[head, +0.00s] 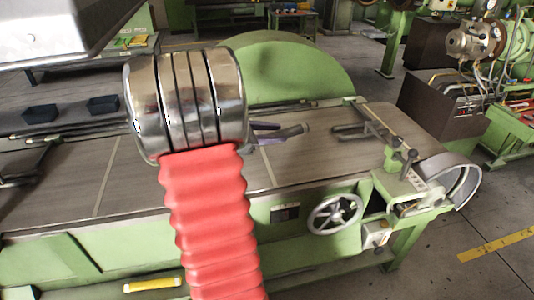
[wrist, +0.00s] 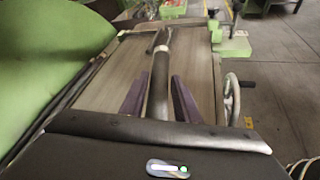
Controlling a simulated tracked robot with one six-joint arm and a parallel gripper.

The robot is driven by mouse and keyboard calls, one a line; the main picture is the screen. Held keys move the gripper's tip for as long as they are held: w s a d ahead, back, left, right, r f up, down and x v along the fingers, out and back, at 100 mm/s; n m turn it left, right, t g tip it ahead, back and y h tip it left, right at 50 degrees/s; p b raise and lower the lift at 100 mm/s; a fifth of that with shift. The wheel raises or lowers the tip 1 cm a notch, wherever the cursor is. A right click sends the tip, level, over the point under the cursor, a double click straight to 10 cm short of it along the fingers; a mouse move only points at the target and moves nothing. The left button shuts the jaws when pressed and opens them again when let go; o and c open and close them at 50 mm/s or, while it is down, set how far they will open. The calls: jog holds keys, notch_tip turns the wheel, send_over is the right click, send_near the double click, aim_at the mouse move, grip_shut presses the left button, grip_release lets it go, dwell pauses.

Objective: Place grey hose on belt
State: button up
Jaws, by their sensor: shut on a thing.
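The grey hose (wrist: 159,85) runs lengthwise between the two purple fingers of my gripper (wrist: 159,79) in the wrist view. My gripper is shut on it, and the hose reaches forward beyond the fingertips, with a pale band near its far part. The belt (wrist: 108,72) is the flat grey-brown surface below the hose; it also shows in the head view (head: 325,165). In the head view my gripper (head: 283,130) is mostly hidden behind my arm, above the belt. I cannot tell whether the hose touches the belt.
A green rounded guard (head: 300,72) rises behind the belt. A handwheel (head: 335,214) is on the front side. Two black boxes (head: 103,105) sit at the back left. The belt's left part is clear.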

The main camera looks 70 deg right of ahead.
jog(key=w+a+n+t+h, duration=0.2)
jog(key=w+a+n+t, duration=0.1)
jog(key=w, duration=0.6)
jog(key=w+a+n+t+h, duration=0.1)
jog(key=w+a+n+t, duration=0.2)
jog(key=w, duration=0.7)
jog(key=w+a+f+n+t+y, duration=0.1)
jog(key=w+a+n+t, duration=0.2)
jog(key=w+a, duration=0.4)
jog(key=w+a+f+n+t+y, duration=0.1)
jog(key=w+a+n+t, duration=0.3)
jog(key=w+a, duration=0.4)
jog(key=w+a+f+n+t+y, duration=0.1)
jog(key=w+a+t, duration=0.4)
jog(key=a, duration=0.8)
jog(key=shift+w+a+f+n, duration=0.1)
jog(key=shift+w+f+n, duration=0.35)
jog(key=shift+w+n, duration=0.25)
jog(key=shift+w+a+f+n, duration=0.1)
jog(key=shift+w+f+n, duration=0.45)
jog(key=shift+w, duration=0.25)
jog(key=w+a+f+n+t+y, duration=0.1)
jog(key=a+f+n+t+y, duration=0.1)
jog(key=a, duration=0.9)
jog(key=a+f+n+t+y, duration=0.2)
jog(key=a+n+y, duration=0.2)
jog(key=a, duration=0.7)
jog(key=shift+w, duration=0.35)
